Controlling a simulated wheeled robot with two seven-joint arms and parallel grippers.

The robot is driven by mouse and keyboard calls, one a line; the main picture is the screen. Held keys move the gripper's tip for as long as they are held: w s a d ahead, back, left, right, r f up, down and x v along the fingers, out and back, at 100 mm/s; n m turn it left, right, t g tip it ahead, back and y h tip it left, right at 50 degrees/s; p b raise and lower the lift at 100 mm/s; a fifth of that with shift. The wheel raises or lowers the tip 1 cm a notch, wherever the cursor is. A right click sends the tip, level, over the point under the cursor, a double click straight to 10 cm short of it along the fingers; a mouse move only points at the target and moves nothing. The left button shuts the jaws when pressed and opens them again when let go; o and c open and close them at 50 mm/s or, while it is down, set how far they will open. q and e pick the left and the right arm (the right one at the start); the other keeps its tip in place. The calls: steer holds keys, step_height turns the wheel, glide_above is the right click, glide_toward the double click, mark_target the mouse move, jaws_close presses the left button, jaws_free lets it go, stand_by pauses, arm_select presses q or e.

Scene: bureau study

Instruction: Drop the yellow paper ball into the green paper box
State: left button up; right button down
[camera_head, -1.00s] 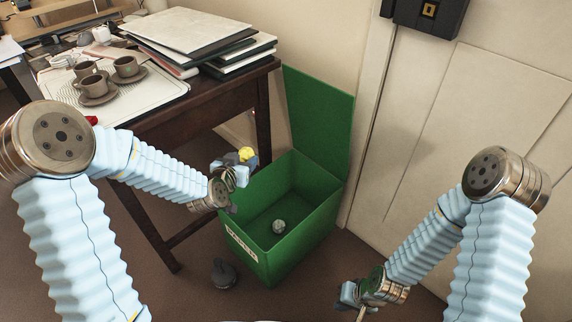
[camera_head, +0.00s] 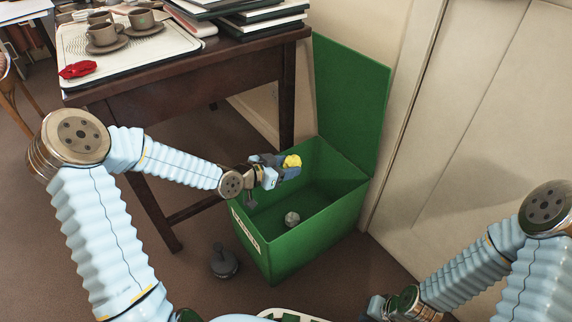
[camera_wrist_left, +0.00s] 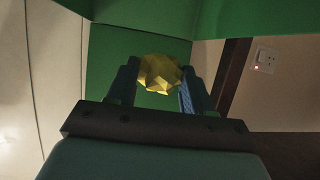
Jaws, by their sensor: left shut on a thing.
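The yellow paper ball (camera_head: 292,161) is held between the fingers of my left gripper (camera_head: 283,167), which is shut on it. In the head view they are over the back left part of the green paper box (camera_head: 318,245), near its rim. The left wrist view also shows the yellow paper ball (camera_wrist_left: 160,73) between the two fingers, with green box panels (camera_wrist_left: 110,55) beyond. The box lid stands open, and a grey crumpled ball (camera_head: 292,219) lies on the box floor. My right gripper (camera_head: 378,309) is low at the bottom edge; its fingertips do not show clearly.
A dark wooden table (camera_head: 190,85) with a tray (camera_head: 120,62), cups, a red item (camera_head: 78,70) and stacked folders stands at the left. A dark grey object (camera_head: 223,261) stands on the floor left of the box. A pale door (camera_head: 470,130) is at the right.

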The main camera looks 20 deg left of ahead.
arm_select(q)
steer(key=shift+f, duration=0.35)
steer(key=o, duration=1.1)
steer(key=p+v, duration=0.5)
steer(key=v, duration=0.9)
